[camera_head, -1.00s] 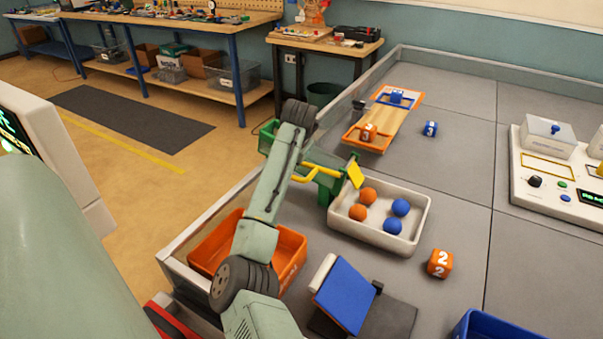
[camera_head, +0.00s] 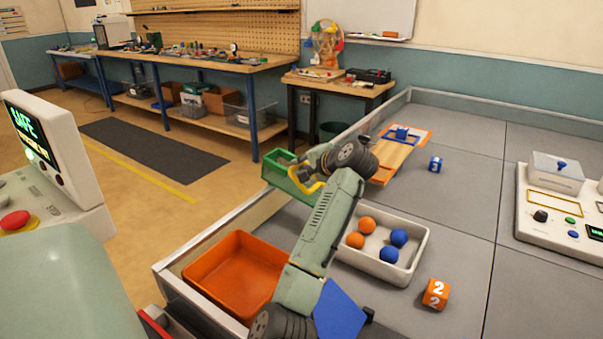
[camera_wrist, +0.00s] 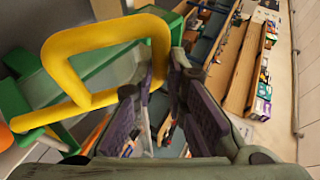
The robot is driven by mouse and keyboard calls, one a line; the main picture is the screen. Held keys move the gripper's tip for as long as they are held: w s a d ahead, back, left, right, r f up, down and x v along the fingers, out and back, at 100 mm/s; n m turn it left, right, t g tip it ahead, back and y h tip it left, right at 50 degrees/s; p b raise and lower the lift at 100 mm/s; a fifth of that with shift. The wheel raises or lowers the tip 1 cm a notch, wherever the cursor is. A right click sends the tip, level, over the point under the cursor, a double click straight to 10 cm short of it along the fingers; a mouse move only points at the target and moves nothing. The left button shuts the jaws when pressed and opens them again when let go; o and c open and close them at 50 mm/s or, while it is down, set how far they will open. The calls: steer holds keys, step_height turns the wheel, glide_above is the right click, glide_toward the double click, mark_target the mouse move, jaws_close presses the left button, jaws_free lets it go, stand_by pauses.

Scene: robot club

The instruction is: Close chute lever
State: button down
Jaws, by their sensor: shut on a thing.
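The chute lever has a yellow looped handle (camera_head: 307,189), beside the green chute (camera_head: 281,181) at the table's left edge. In the wrist view the handle (camera_wrist: 95,37) is large at upper left, in front of green chute parts (camera_wrist: 92,72). My gripper (camera_wrist: 166,75) has its dark fingers close together, with the handle's right end between their tips.
A white tray (camera_head: 423,240) with orange and blue balls lies right of my arm. An orange bin (camera_head: 237,272) stands to its left. A control panel (camera_head: 560,236) is at right.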

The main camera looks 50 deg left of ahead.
steer(key=shift+w+d+r, duration=0.35)
steer(key=shift+d+r, duration=0.25)
steer(key=shift+f, duration=0.1)
steer(key=c, duration=1.6)
jaws_free()
steer(key=shift+d, duration=0.1)
steer(key=v, duration=1.2)
